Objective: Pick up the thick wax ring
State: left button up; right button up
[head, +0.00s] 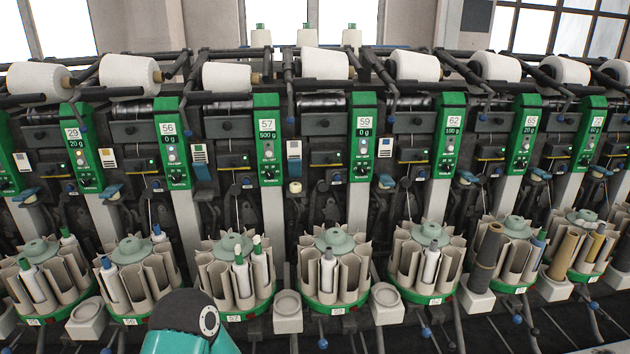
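A small, short cream-coloured ring or cylinder (295,187) sits on the machine front between the units numbered 57 and 59, below a white-and-blue label plate. It is the only wax-ring-like piece I can make out, and it is too small to judge its thickness. Neither of my grippers shows in the head view. A teal link of my own arm covers part of the bottom edge, left of the middle.
Round bobbin magazines (333,265) with upright tubes line the front. Small pale square stands with round tops (288,309) stand between them. White yarn cones (325,63) lie along the top. Thin rods with blue knobs stick out at the bottom.

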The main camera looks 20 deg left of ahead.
aim_at(294, 187)
jog(key=u, duration=0.25)
jog(key=i, duration=0.85)
jog(key=u, duration=0.7)
